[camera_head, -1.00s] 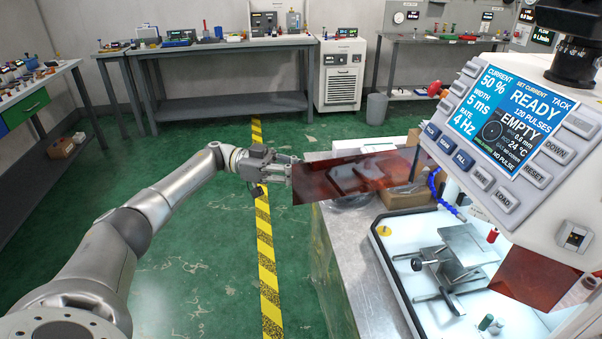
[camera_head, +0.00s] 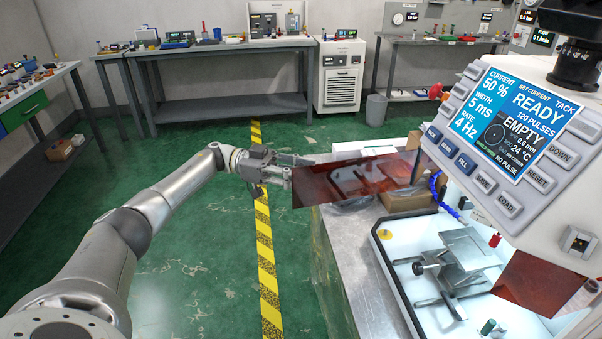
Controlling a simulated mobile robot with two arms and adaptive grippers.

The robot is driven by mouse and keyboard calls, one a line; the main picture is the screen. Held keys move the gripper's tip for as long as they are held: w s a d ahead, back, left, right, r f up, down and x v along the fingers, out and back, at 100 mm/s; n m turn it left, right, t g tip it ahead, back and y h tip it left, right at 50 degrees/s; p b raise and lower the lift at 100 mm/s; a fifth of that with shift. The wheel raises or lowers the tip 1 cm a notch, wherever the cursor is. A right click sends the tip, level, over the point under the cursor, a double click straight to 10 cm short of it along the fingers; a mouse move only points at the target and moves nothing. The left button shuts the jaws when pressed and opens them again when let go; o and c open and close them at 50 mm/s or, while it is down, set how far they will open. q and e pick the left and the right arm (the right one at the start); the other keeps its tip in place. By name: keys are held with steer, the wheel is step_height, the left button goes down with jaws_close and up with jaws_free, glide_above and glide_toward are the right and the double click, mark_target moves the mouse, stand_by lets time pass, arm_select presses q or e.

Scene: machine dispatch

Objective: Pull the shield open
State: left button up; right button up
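The shield is a translucent orange-red panel (camera_head: 350,180) standing out to the left from the machine, above the metal table. Its left edge meets my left gripper (camera_head: 299,170). The gripper's fingers look spread, with the upper finger reaching past the shield's top left corner and the lower one at its left edge. I see no firm clamp on the panel, and the fingertips are partly hidden there. A second orange-red panel (camera_head: 540,283) shows at the machine's lower right. My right gripper is out of view.
The white machine has a lit screen (camera_head: 515,120) reading READY and EMPTY. Its bright chamber holds a metal fixture (camera_head: 460,255). A cardboard box (camera_head: 405,198) sits behind the shield.

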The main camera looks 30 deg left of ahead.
arm_select(q)
steer(key=shift+a+r, duration=0.1)
steer(key=shift+a, duration=0.05)
steer(key=v, duration=0.7)
steer(key=shift+a, duration=0.1)
stand_by(0.6)
